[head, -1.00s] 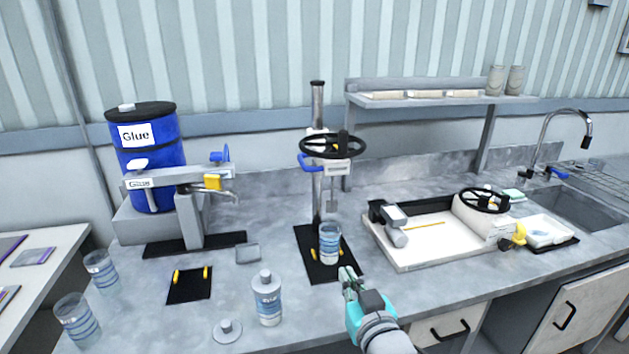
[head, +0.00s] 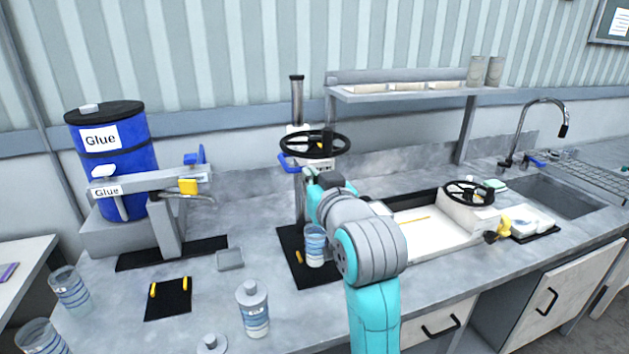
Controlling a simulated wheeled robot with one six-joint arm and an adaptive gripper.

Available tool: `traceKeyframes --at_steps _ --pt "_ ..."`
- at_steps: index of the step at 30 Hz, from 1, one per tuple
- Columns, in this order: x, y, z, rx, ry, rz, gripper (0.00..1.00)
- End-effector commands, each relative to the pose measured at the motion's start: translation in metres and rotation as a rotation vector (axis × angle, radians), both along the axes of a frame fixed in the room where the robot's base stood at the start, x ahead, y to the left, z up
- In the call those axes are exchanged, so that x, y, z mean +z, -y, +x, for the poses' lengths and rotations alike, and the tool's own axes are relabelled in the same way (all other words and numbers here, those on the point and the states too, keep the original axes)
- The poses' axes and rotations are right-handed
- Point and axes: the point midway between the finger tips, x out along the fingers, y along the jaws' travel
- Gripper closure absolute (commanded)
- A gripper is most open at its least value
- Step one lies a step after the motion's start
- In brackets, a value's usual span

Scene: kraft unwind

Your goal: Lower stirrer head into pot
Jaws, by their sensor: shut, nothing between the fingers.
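The stirrer stand has a grey upright post (head: 297,100), a black handwheel (head: 314,144) and a blue lever (head: 288,160) on its head. The clear pot with blue bands (head: 315,246) stands upright on the black base mat (head: 290,268) below. My gripper (head: 311,178) is shut and empty, raised close to the stirrer head just under the handwheel. I cannot tell whether it touches the head. My arm hides the stirrer shaft and part of the pot's right side.
A blue glue drum (head: 112,150) and dispenser stand at left. A lidded bottle (head: 253,308) and clear cups (head: 69,290) are in front. A white tray (head: 432,240) with a second handwheel (head: 469,193) lies to the right, before the sink (head: 555,190). A shelf (head: 420,93) is behind.

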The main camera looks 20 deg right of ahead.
Motion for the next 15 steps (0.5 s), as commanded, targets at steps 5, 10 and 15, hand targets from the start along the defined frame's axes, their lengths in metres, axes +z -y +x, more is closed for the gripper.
traceKeyframes --at_steps 5,10,15 --pt "-0.002 0.000 0.031 0.000 -0.001 0.000 1.00" --pt "-0.003 0.000 0.051 0.000 -0.001 0.000 1.00" --pt "-0.003 0.000 0.060 0.000 0.000 0.000 1.00"
